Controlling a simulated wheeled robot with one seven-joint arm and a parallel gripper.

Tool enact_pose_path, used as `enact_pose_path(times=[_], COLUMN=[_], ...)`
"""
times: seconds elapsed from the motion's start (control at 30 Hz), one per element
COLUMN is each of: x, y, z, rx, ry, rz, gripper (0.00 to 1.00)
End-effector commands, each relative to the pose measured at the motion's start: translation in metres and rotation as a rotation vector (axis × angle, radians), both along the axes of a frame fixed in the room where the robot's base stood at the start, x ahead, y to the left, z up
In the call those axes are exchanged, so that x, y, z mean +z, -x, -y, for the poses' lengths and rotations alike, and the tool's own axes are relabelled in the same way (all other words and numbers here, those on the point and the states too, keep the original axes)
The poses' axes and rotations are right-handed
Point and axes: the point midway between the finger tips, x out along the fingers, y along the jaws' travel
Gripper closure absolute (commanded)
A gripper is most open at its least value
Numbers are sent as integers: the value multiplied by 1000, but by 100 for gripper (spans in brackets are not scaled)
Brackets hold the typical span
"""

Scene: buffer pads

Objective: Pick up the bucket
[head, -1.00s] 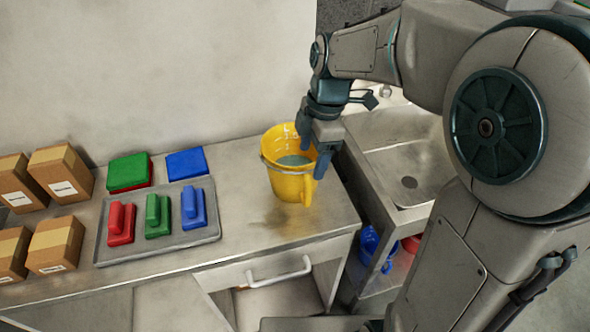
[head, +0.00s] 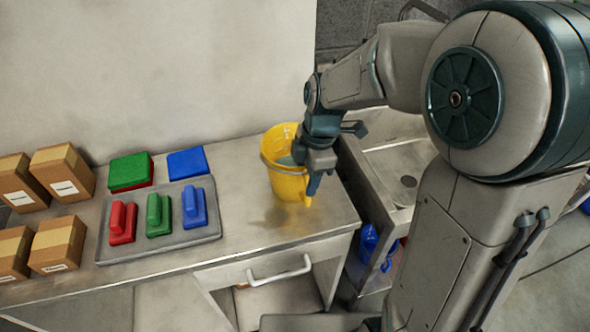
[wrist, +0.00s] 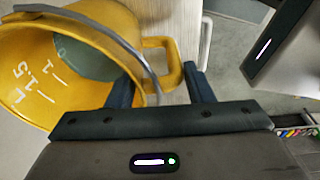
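The yellow bucket (head: 283,184) stands upright near the right end of the metal counter, with a grey-green content or bottom showing inside. The wrist view shows the bucket (wrist: 22,45) at upper left, with white markings, a grey wire bail and a yellow side handle (wrist: 172,55). My gripper (head: 311,181) is at the bucket's right front side and hides part of it. In the wrist view my gripper (wrist: 157,74) is open, with its two fingers on either side of the side handle. I cannot tell whether a finger touches it.
A grey tray (head: 113,253) holds red, green and blue handled blocks. Green (head: 128,171) and blue (head: 187,163) pads lie behind it. Several cardboard boxes (head: 60,172) stand at far left. A metal sink (head: 400,165) adjoins the counter at right.

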Motion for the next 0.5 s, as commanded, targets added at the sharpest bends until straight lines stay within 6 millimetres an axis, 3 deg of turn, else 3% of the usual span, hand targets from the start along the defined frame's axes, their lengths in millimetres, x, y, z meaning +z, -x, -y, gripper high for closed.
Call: enact_pose_path(times=[0.03, 0.07, 0.1, 0.5], x=[0, 0, 0, 2], y=[0, 0, 0, 0], z=[0, 0, 0, 0], rx=[0, 0, 0, 1], ry=[0, 0, 1, 0], rz=[-1, -1, -2, -1], gripper=[89, 98, 100, 100])
